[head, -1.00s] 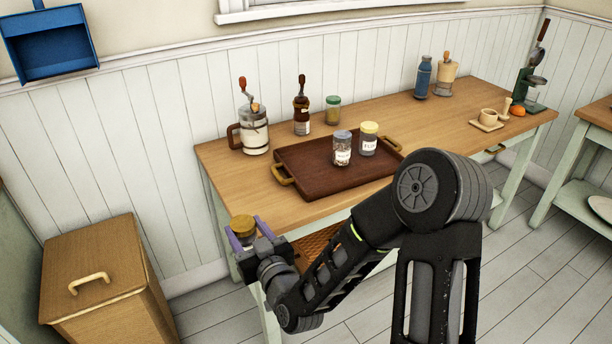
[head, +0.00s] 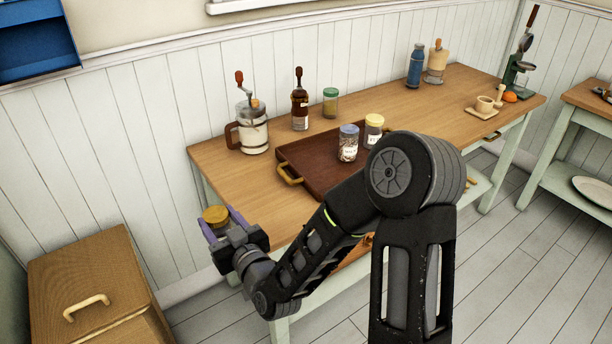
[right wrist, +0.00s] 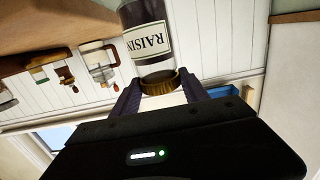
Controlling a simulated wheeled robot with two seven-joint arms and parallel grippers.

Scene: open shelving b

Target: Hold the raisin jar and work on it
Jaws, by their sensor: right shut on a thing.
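The raisin jar (head: 216,215) has a golden-brown lid and stands out past the table's left front corner, held in the air. In the right wrist view the jar (right wrist: 148,30) shows clear glass and a white label reading "RAISIN", upside down in that picture, with its lid on. My right gripper (head: 222,222) has its purple fingers on both sides of the jar at the lid end and is shut on it. The jar's lower body is mostly hidden by the gripper in the head view. My left gripper is not in view.
The wooden table (head: 430,110) carries a dark brown tray (head: 310,152) with a blue-lidded jar (head: 348,145) and a yellow-lidded jar (head: 373,128). A hand-cranked pot (head: 253,135), a bottle (head: 299,108) and a green-lidded jar (head: 330,103) stand behind it. A wooden bin (head: 90,275) is at lower left.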

